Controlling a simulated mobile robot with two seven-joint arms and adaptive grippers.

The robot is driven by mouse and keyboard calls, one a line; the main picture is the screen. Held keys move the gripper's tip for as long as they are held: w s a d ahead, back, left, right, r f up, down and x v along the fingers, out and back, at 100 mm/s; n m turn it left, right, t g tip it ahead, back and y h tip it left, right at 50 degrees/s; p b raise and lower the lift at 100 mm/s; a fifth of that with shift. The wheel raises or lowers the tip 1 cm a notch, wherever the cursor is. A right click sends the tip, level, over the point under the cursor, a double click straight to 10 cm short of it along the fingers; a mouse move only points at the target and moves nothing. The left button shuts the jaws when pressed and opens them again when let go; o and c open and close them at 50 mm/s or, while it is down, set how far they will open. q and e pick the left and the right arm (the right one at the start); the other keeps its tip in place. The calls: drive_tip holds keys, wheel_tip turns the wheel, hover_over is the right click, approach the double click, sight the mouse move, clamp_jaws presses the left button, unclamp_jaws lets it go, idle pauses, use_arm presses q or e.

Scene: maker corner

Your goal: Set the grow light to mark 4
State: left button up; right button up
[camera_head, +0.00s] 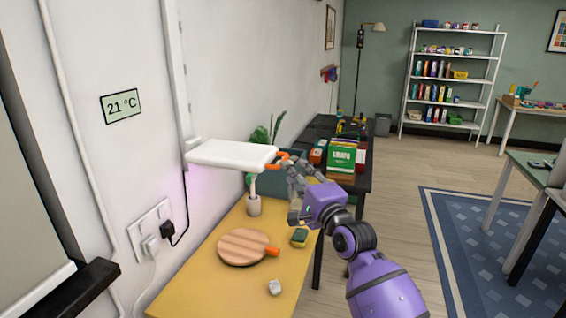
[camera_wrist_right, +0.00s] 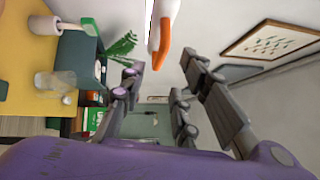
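The grow light (camera_head: 232,153) is a white flat panel held out level from the wall over the yellow table, with a pinkish glow on the wall below it. An orange handle (camera_head: 277,158) sits at its right end. My right gripper (camera_head: 292,168) is close beside this handle. In the right wrist view the orange handle (camera_wrist_right: 162,48) shows ahead of the gripper (camera_wrist_right: 165,72), whose fingers are spread with nothing between them. A pale vertical rail (camera_head: 179,70) runs up the wall behind the light; I cannot read any marks on it. My left gripper is not in view.
The yellow table (camera_head: 200,285) holds a round wooden board (camera_head: 243,246), a sponge (camera_head: 299,238), a small pale object (camera_head: 274,287) and a pot (camera_head: 254,207). A plant (camera_head: 266,135) stands behind the light. A black cable (camera_head: 184,210) hangs by the socket. A dark table (camera_head: 365,180) stands beyond.

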sight(283, 159)
drive_tip(key=x, duration=0.7)
drive_tip(key=shift+w+a, duration=0.15)
drive_tip(key=shift+w, duration=0.2)
drive_tip(key=shift+r, duration=0.1)
clamp_jaws()
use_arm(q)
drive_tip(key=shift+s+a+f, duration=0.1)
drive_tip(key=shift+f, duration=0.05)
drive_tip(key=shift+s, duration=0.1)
